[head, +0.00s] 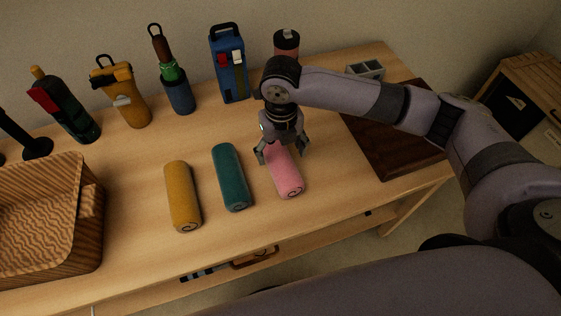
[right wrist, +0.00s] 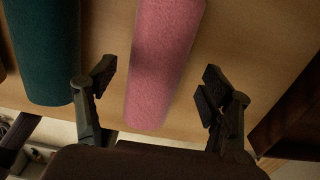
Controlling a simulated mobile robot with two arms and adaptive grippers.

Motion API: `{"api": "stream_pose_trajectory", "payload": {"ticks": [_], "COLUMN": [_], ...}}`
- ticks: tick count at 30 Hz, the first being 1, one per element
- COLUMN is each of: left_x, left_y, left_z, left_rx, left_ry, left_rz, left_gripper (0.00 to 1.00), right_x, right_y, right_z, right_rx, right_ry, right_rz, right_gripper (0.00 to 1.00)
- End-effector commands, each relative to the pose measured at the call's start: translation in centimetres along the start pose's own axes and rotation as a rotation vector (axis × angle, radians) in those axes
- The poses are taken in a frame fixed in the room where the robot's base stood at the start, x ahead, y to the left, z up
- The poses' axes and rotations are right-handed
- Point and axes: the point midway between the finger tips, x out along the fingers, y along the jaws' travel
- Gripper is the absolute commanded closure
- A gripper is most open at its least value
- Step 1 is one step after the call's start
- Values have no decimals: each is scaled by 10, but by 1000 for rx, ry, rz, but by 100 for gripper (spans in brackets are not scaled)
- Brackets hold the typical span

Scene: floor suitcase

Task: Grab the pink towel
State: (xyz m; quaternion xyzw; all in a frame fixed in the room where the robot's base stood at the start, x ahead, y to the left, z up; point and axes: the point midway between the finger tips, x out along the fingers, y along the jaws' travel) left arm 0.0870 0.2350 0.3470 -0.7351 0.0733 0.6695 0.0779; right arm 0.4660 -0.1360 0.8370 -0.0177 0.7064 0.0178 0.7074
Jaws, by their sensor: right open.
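The pink towel (head: 286,177) is a rolled cylinder lying on the wooden table. It also shows in the right wrist view (right wrist: 165,60). My right gripper (head: 280,157) is over the towel's far part and points down at it. In the right wrist view my right gripper (right wrist: 158,87) is open. The towel runs between its two fingers, with gaps on both sides and no visible contact. The left finger is close to the teal towel (right wrist: 43,50). The upper end of the pink towel is hidden behind my gripper in the head view. My left gripper is not in view.
The teal towel (head: 232,178) and a yellow towel (head: 183,196) lie left of the pink one. A wicker basket (head: 85,215) stands at far left. A blue box (head: 229,62) and bottles line the back. A dark board (head: 390,140) lies right. The table's front strip is clear.

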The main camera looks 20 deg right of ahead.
Motion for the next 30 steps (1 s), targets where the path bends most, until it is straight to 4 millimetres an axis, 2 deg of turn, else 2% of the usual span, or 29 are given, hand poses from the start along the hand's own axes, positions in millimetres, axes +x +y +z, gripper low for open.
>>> {"api": "stream_pose_trajectory", "payload": {"ticks": [3, 7, 16, 30], "left_x": [-4, -4, -4, -4], "left_y": [0, 0, 0, 0], "left_z": [-1, -1, -1, 0], "left_rx": [0, 0, 0, 1], "left_ry": [2, 2, 1, -1], "left_rz": [0, 0, 0, 0], "left_gripper": [60, 60, 60, 60], "right_x": [19, 35, 41, 40], "right_y": [4, 4, 4, 4], "right_z": [-9, -8, -7, -7], "right_rx": [-1, 1, 0, 0], "right_ry": [6, 3, 1, 1], "right_rz": [-1, -1, 0, -1], "right_gripper": [26, 26, 26, 57]}}
